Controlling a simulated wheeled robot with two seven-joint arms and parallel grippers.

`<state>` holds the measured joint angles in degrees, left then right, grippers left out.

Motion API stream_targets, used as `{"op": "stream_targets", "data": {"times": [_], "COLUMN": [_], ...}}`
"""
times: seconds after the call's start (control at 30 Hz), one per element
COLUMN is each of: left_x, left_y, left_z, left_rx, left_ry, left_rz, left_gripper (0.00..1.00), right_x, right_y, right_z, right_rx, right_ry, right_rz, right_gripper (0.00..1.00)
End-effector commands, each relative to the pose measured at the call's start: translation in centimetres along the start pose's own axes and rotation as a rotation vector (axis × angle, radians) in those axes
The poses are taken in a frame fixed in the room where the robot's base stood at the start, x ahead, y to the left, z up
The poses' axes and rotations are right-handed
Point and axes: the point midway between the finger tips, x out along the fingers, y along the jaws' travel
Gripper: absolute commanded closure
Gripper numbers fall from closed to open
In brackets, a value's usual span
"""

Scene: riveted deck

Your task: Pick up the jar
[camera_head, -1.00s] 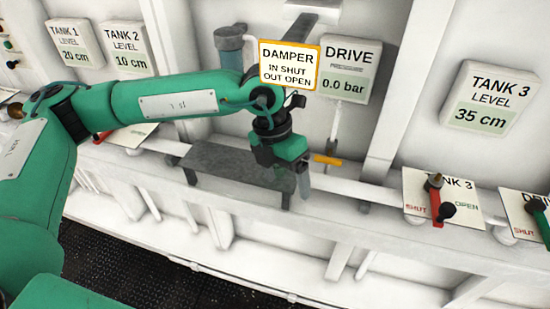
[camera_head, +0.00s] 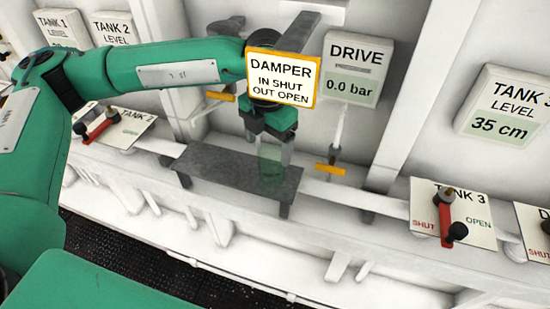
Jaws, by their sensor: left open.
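The jar (camera_head: 270,170) is a clear, greenish glass cylinder standing upright on the small dark grey shelf (camera_head: 215,175), near its right end. My left gripper (camera_head: 269,146) points down from above at the jar's upper part and is open. One finger shows to the right of the jar's top. The picture does not settle whether the fingers touch the glass. The jar's top is partly hidden by the gripper. My right gripper is out of view.
The yellow-framed damper sign (camera_head: 282,80) hangs in front of my left wrist. An orange handle (camera_head: 330,170) is just right of the shelf. The Tank 3 lever (camera_head: 447,220) is farther right. The shelf's left part is bare.

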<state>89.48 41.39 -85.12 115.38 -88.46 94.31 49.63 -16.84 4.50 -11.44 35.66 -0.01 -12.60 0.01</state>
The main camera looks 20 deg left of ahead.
Motion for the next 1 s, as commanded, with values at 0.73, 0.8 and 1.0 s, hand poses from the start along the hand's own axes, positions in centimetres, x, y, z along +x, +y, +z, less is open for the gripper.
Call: {"op": "stream_targets", "data": {"times": [0.73, 0.8, 1.0], "left_x": [7.1, 7.4, 7.5], "left_y": [-0.8, -0.8, -0.8], "left_z": [0.1, 0.1, 0.1], "left_rx": [0.0, 0.001, 0.001], "left_ry": [0.0, 0.0, 0.0], "left_rz": [-0.001, -0.001, -0.001], "left_gripper": [0.2, 0.2, 0.24], "right_x": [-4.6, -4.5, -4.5], "right_y": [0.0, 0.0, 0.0], "right_z": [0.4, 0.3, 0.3], "right_rx": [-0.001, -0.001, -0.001], "right_ry": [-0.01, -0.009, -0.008], "right_rz": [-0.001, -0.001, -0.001], "right_gripper": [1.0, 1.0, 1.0]}}
